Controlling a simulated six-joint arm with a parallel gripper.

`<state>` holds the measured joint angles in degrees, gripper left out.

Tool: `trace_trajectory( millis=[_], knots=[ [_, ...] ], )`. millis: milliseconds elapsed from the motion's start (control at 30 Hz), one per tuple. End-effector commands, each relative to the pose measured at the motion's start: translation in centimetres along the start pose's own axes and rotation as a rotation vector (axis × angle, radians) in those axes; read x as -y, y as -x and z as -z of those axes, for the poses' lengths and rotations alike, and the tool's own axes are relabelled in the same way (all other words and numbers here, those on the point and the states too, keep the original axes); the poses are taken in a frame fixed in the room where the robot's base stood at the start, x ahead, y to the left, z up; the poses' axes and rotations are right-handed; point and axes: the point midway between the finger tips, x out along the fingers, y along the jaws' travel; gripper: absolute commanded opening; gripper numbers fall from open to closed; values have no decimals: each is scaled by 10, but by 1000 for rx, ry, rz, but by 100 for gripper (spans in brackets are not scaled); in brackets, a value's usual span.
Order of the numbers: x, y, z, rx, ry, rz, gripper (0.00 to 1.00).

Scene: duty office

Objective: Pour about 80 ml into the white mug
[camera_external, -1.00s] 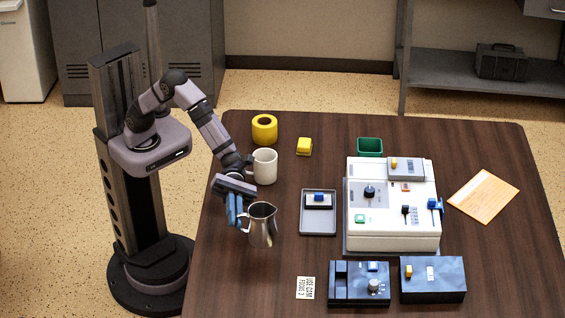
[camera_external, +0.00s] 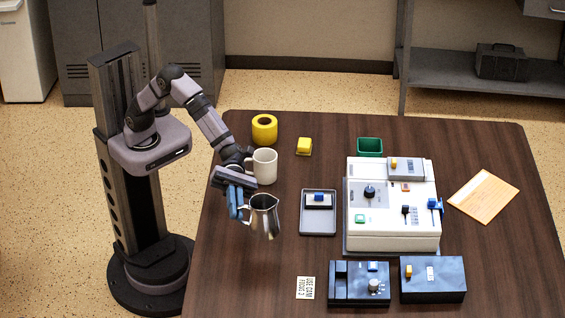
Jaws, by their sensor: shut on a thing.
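A metal pitcher (camera_external: 266,219) is held by my gripper (camera_external: 238,203) at its handle side, on the left part of the table. The pitcher is slightly tilted and seems to be above the tabletop. Its contents cannot be made out. The white mug (camera_external: 265,167) stands upright on the table just behind my gripper and the pitcher, with its handle to the left. The pitcher is apart from the mug, nearer the camera. The inside of the mug is too small to read.
A grey tray (camera_external: 318,229) with a blue-topped block lies right of the pitcher. A white machine (camera_external: 393,232) stands beyond it, with dark control boxes (camera_external: 432,290) in front.

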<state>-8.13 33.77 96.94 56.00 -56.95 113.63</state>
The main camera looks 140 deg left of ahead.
Motion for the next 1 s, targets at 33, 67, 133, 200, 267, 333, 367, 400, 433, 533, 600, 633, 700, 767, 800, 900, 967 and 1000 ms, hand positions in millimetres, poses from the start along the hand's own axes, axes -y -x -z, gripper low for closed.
trace_trajectory(
  millis=[33,67,133,200,267,333,367,400,433,533,600,633,700,767,800,900,967,1000],
  knots=[
    [4,-4,-10,11,-2,-9,0],
    [4,-6,-14,16,-1,-19,0],
    [3,-13,-25,34,1,-52,0],
    [0,-18,-34,54,4,-93,0],
    [-4,-21,-41,73,6,-130,0],
    [-9,-24,-49,97,9,-176,0],
    [-12,-25,-51,107,10,-195,0],
    [-15,-26,-54,121,12,-222,0],
    [-18,-26,-56,131,12,-241,0],
    [-26,-26,-61,163,13,-302,0],
    [-32,-26,-63,184,14,-343,0],
    [-35,-25,-63,194,14,-361,0],
    [-40,-24,-65,216,14,-400,0],
    [-46,-22,-66,235,16,-435,0],
    [-49,-20,-66,247,16,-458,0],
    [-57,-16,-66,279,18,-518,0],
    [-63,-13,-65,300,18,-556,0],
    [-66,-11,-64,314,18,-582,0]
  ],
)
